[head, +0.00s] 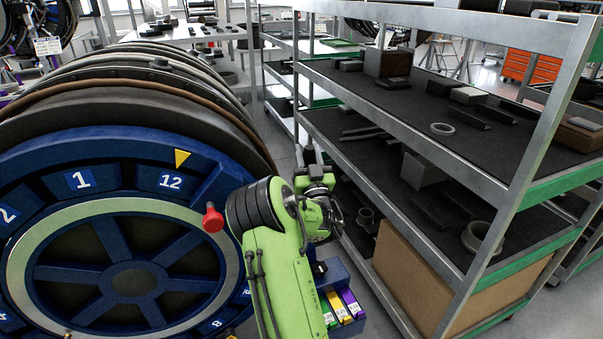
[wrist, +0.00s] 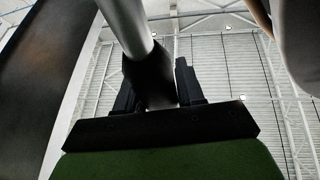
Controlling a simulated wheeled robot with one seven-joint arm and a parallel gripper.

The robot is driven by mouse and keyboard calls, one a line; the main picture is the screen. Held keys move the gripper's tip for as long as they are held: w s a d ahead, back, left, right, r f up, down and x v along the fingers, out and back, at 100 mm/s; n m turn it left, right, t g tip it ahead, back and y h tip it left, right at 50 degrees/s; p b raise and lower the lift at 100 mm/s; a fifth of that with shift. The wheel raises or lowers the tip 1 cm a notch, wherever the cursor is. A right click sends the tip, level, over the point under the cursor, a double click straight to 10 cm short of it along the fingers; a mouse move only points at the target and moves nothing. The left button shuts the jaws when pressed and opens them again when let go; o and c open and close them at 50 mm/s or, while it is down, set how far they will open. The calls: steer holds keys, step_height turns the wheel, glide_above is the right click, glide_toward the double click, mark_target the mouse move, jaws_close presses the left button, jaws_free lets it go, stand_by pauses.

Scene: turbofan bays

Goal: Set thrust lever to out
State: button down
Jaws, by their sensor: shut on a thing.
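In the wrist view my gripper (wrist: 155,82) has its two black fingers on either side of the dark end of a grey rod, which I take to be the thrust lever (wrist: 128,28). The rod runs up and to the left from between the fingers. In the head view my green arm reaches to the right of the big blue engine face (head: 80,165). I cannot make out the fingers or the held rod there; the arm hides that area. A red knob (head: 213,218) stands out at the right side of the engine face, left of my arm.
A metal shelf rack (head: 455,150) with parts on it stands close on the right of my arm. A blue bin (head: 335,275) with coloured boxes is low beside the arm. A white table (head: 195,32) is at the back. A dark panel (wrist: 60,60) shows left in the wrist view.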

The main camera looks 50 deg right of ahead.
mark_target(313, 158)
steer(key=shift+s+a+f+m+t+h+b, duration=0.2)
steer(key=shift+s+a+t+h+b, duration=0.35)
steer(key=shift+b, duration=1.2)
steer(key=shift+s+a+f+m+t+h+b, duration=0.15)
steer(key=shift+s+b, duration=0.65)
steer(key=shift+b, duration=0.9)
steer(key=shift+s+a+f+m+t+h+b, duration=0.25)
steer(key=shift+s+a+h+b, duration=0.35)
steer(key=shift+b, duration=1.15)
steer(key=shift+s+d, duration=0.1)
steer(key=shift+d, duration=0.1)
steer(key=c, duration=1)
jaws_free()
steer(key=shift+c, duration=0.2)
steer(key=shift+o, duration=1.3)
steer(key=shift+s+a+r, duration=0.1)
steer(key=shift+s+r, duration=0.05)
